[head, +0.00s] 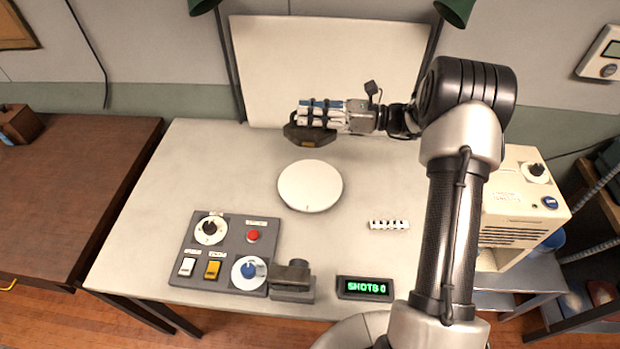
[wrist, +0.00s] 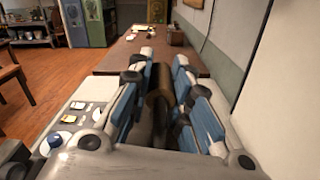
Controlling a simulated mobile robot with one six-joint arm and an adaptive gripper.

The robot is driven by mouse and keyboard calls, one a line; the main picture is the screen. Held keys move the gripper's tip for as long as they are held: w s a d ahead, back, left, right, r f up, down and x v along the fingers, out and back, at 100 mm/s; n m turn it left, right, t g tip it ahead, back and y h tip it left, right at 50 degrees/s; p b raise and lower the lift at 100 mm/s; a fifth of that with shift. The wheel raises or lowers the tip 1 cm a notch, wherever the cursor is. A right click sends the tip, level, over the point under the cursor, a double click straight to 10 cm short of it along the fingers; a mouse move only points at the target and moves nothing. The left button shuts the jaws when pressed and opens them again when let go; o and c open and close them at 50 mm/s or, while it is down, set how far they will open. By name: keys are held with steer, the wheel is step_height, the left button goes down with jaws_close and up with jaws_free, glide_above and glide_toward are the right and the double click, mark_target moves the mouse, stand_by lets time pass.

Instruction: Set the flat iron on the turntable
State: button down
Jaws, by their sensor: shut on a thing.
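My gripper (head: 318,113) is at the back of the white table, shut on the dark flat iron (head: 309,137). The iron hangs below the fingers, behind the turntable and apart from it. In the wrist view the iron's dark brown handle (wrist: 158,112) shows between the blue-and-grey fingers (wrist: 160,100). The turntable (head: 310,186) is a round white disc near the middle of the table, and nothing lies on it. The iron's underside is hidden in both views.
A grey control panel (head: 222,274) with knobs and buttons lies at front left. A dark camera-like block (head: 292,280) and a green "SHOTS 0" display (head: 365,288) stand at the front. A white strip (head: 389,225) lies right of the turntable. A white backdrop (head: 325,60) rises behind.

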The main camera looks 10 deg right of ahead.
steer(key=f+b, duration=0.5)
steer(key=f, duration=1.4)
steer(key=shift+w+f, duration=0.15)
steer(key=shift+w, duration=0.05)
steer(key=c, duration=1.9)
jaws_free()
steer(key=shift+f, duration=0.1)
steer(key=o, duration=0.4)
steer(key=shift+s, duration=0.1)
steer(key=shift+o, duration=0.2)
